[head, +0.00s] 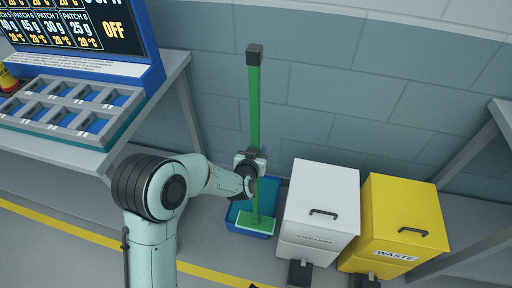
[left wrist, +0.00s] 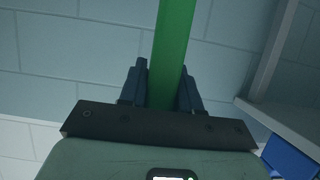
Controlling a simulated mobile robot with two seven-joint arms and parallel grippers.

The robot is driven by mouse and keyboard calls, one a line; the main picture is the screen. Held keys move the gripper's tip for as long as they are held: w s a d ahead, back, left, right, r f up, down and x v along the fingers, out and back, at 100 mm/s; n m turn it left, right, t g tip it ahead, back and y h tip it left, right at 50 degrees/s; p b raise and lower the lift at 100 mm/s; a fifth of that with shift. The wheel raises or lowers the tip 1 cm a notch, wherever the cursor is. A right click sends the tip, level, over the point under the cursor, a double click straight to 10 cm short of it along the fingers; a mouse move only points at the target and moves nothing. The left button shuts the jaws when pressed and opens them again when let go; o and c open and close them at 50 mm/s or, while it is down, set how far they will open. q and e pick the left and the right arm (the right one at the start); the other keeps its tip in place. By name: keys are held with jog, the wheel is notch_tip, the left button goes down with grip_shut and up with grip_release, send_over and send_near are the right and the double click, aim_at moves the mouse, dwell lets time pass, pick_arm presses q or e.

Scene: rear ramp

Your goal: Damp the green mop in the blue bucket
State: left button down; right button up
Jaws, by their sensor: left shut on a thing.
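The green mop (head: 254,110) stands upright in the head view, with a dark cap at its top and a flat green head at its foot. Its foot is inside the blue bucket (head: 248,233), a low rectangular tub on the floor by the wall. I cannot tell whether the mop head touches the bucket's bottom. My left gripper (head: 250,155) is shut on the mop's pole. In the left wrist view the green pole (left wrist: 171,55) runs between the dark fingers of the gripper (left wrist: 162,85). My right gripper is not in view.
A white bin (head: 322,205) and a yellow waste bin (head: 402,220), both with pedals, stand right of the bucket. A table with a grey compartment tray (head: 75,105) and a screen (head: 85,25) is at the left. The tiled wall is close behind the mop.

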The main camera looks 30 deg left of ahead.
pick_arm(q)
jog(key=s+d, duration=0.6)
jog(key=s, duration=0.3)
jog(key=shift+r+p, duration=0.15)
jog(key=shift+p, duration=0.25)
dwell(1.0)
jog(key=shift+s, duration=0.1)
dwell(0.8)
